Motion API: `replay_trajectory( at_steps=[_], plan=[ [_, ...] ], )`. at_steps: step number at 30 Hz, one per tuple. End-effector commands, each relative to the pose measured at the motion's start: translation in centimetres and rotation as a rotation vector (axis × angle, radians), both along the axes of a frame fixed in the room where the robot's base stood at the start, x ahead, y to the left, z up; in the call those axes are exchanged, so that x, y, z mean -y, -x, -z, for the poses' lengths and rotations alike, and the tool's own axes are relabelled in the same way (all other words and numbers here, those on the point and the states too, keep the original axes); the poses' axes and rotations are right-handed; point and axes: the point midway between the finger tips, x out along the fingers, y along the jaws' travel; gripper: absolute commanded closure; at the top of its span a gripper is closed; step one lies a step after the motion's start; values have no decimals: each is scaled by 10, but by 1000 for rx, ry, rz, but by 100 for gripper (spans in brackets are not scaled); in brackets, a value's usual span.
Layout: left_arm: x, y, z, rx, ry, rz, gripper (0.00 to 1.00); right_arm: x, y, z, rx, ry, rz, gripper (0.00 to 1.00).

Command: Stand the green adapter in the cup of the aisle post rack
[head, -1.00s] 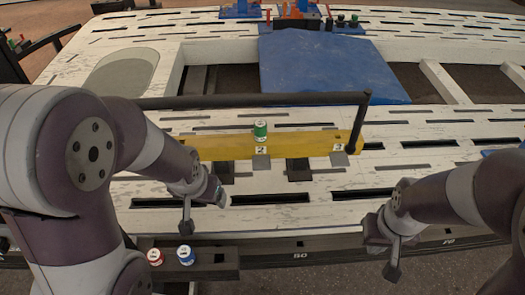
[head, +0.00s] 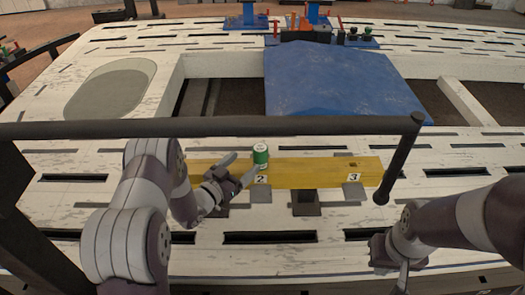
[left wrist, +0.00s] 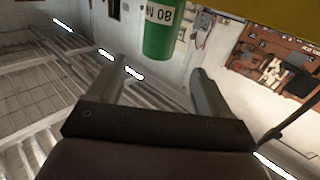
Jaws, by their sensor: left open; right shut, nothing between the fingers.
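The green adapter (head: 261,154), with a white top, stands upright on the yellow bar (head: 318,171) by the label 2. My left gripper (head: 240,168) is open just left of the adapter, its fingers pointing at it. In the left wrist view the adapter (left wrist: 164,32) lies ahead, between the lines of the two fingers but beyond their tips, not gripped. My right gripper (head: 392,268) is shut and empty at the lower right, well away from the adapter. I cannot tell any cup of the aisle post rack in the views now.
A dark rail (head: 215,127) crosses above the bench behind the adapter and ends at a post (head: 401,165) on the right. The yellow bar has an empty hole near label 3. A blue sheet (head: 335,85) lies farther back. Slotted white boards surround the bar.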

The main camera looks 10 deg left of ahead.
Motion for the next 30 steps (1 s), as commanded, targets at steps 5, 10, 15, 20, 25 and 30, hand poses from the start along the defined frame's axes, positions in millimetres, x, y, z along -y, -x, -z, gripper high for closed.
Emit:
replay_trajectory(
  at_steps=[5,10,15,20,25,30],
  plan=[
    [19,-35,4,0,-1,2,20,0,0,13,-1,0,0,100],
    [29,-52,5,-1,0,1,20,0,0,19,0,0,0,100],
    [46,-80,8,-1,-2,1,20,0,0,31,0,0,0,100],
    [51,-91,5,-2,-1,-1,20,0,0,32,0,0,0,100],
    [50,-91,4,-3,-1,-2,24,0,0,32,0,0,0,100],
    [50,-91,4,-3,-1,-2,79,0,0,32,0,0,0,100]
  ],
)
